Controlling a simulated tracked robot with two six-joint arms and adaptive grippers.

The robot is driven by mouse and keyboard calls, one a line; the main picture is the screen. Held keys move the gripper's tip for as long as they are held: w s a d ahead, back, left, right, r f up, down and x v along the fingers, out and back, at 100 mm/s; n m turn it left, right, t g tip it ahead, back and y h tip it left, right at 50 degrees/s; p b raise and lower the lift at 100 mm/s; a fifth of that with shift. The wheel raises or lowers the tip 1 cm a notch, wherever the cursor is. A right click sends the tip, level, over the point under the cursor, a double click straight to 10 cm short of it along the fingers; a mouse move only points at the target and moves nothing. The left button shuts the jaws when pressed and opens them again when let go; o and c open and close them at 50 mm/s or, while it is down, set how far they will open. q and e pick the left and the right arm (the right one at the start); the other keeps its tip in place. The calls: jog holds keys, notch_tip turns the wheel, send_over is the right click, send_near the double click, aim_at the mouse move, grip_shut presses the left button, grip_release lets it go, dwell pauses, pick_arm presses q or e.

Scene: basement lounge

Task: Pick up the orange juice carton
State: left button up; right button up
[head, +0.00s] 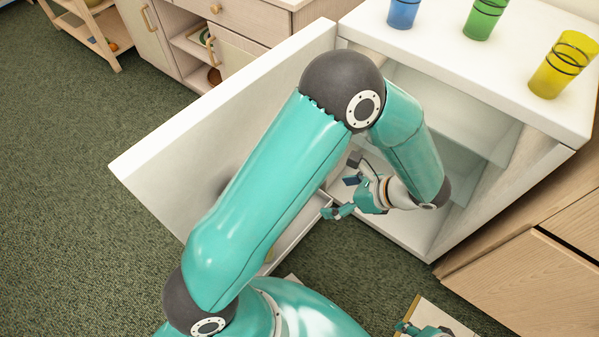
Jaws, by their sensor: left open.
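I cannot make out the orange juice carton; my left arm covers much of the open white fridge-like cabinet (480,130) and its door (225,95). My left gripper (344,196) is just inside the cabinet's opening, low down, its fingers apart and pointing left towards the door. I see nothing between the fingers. A small teal and dark part at the bottom edge looks like my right gripper (420,329), mostly cut off, so its jaws cannot be judged.
On the cabinet's white top stand a blue cup (403,12), a green cup (484,18) and a yellow cup (563,64). The open door reaches out left. A wooden sideboard (250,25) stands behind. The green carpet (70,200) at left is clear.

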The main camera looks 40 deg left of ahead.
pick_arm(q)
jog(key=w+a+r+m+t+y+b, duration=0.1)
jog(key=w+r+t+y+b, duration=0.15)
jog(key=w+r+y, duration=0.35)
jog(key=shift+h, duration=0.6)
jog(key=b+x, duration=0.1)
jog(key=x, duration=0.4)
jog(key=s+r+b+x, duration=0.1)
jog(key=b+x, duration=0.1)
jog(key=x, duration=0.3)
jog(key=b+x, duration=0.1)
jog(key=x, duration=0.4)
jog(key=shift+s+a+r, duration=0.15)
jog(key=shift+s+a, duration=0.1)
jog(key=shift+a, duration=0.55)
pick_arm(e)
notch_tip(320, 180, down, 9)
jog(key=shift+r, duration=0.15)
pick_arm(q)
jog(key=shift+c, duration=0.3)
jog(key=c, duration=1.6)
jog(key=shift+c, duration=1)
